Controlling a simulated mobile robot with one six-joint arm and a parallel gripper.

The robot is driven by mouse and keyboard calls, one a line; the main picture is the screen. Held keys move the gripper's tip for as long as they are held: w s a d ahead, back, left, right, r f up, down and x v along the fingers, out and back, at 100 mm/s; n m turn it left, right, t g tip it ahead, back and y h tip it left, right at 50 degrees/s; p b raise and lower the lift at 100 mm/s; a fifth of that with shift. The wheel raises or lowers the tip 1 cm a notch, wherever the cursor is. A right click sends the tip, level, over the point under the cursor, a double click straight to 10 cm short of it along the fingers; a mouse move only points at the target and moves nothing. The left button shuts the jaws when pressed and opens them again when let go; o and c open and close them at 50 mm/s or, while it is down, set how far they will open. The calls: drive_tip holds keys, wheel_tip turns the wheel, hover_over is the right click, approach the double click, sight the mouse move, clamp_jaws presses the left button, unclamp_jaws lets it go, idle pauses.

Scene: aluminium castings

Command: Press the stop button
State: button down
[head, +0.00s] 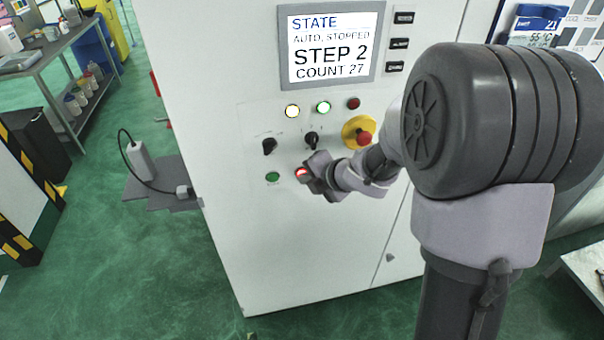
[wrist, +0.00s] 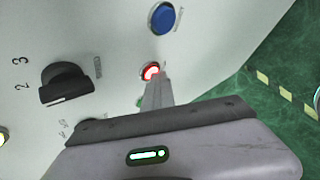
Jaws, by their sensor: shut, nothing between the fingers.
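The stop button, a red button with a lit ring, is on the white control cabinet. It shows in the head view (head: 301,172), partly covered by my gripper (head: 309,178), and in the wrist view (wrist: 151,70). My gripper is shut and empty. In the wrist view its fingers (wrist: 155,82) point at the red button, with the tips overlapping its lower edge. I cannot tell for sure whether they touch it. The display (head: 331,47) reads "AUTO, STOPPED", "STEP 2", "COUNT 27".
A green button (head: 272,177) sits left of the red one. Two black selector knobs and a red emergency stop (head: 364,138) on yellow are above. A blue button (wrist: 162,18) is near the red one in the wrist view. A shelf table (head: 62,50) stands at left.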

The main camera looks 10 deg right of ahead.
drive_tip(key=shift+s, duration=0.8)
drive_tip(key=shift+s+b, duration=0.1)
drive_tip(key=shift+b, duration=0.2)
drive_tip(key=shift+s+b, duration=0.5)
drive_tip(key=shift+s, duration=1.95)
